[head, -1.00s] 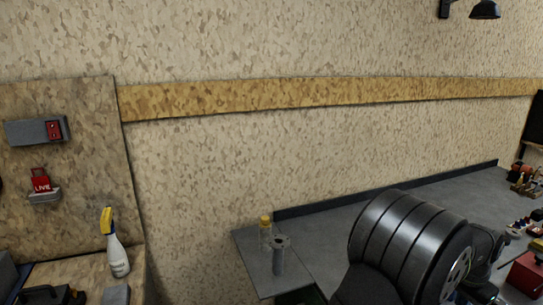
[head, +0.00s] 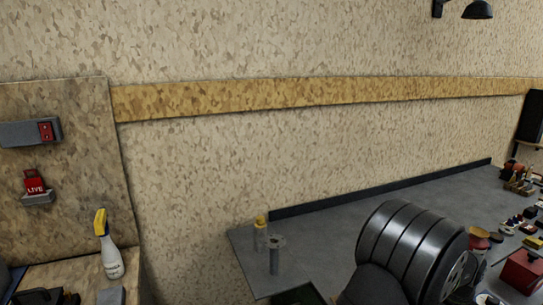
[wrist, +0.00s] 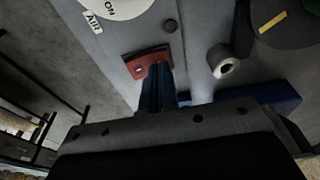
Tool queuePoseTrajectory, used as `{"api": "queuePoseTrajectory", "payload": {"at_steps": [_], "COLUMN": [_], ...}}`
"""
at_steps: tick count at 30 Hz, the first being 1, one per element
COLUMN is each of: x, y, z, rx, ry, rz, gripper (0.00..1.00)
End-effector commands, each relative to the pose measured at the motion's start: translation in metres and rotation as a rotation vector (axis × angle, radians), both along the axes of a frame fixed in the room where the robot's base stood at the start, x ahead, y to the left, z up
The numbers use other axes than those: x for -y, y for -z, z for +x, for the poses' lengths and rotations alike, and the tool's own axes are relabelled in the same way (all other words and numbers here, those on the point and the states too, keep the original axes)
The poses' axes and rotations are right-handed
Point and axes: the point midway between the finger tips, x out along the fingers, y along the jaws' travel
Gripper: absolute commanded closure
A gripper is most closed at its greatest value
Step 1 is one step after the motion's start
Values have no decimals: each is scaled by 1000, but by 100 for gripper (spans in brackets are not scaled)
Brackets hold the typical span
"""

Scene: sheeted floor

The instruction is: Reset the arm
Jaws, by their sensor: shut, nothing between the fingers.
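My gripper (wrist: 157,88) shows in the wrist view with its dark blue fingers together and nothing between them. The fingertips are near a red plate with a hole (wrist: 147,60) on a grey surface (wrist: 190,22); I cannot tell whether they touch it. A white round label reading "ON" (wrist: 112,7) and a white "AIR" label (wrist: 92,22) are above left of the fingers. A grey round knob or stub (wrist: 225,66) sticks out to the right. In the head view my gripper is not visible.
In the head view, a grey bench (head: 330,222) runs along the wall, with a yellow-capped bottle (head: 261,236) and a grey post (head: 274,258) at its left end. A red box (head: 522,270) is at right.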

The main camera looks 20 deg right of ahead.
Motion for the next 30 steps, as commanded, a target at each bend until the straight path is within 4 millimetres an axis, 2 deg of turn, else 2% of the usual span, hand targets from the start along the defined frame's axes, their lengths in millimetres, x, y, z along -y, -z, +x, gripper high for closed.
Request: {"api": "queuePoseTrajectory", "payload": {"at_steps": [7,11,21,24,30], "x": [0,1,0,-1,-1], "y": [-2,-12,-71,-42,-2], "z": [0,0,0,0,0], "rx": [0,1,1,-1,-1], "ry": [0,0,-1,-1,0], "rz": [0,-3,-2,6,4], "gripper": [100,100,100,100,100]}}
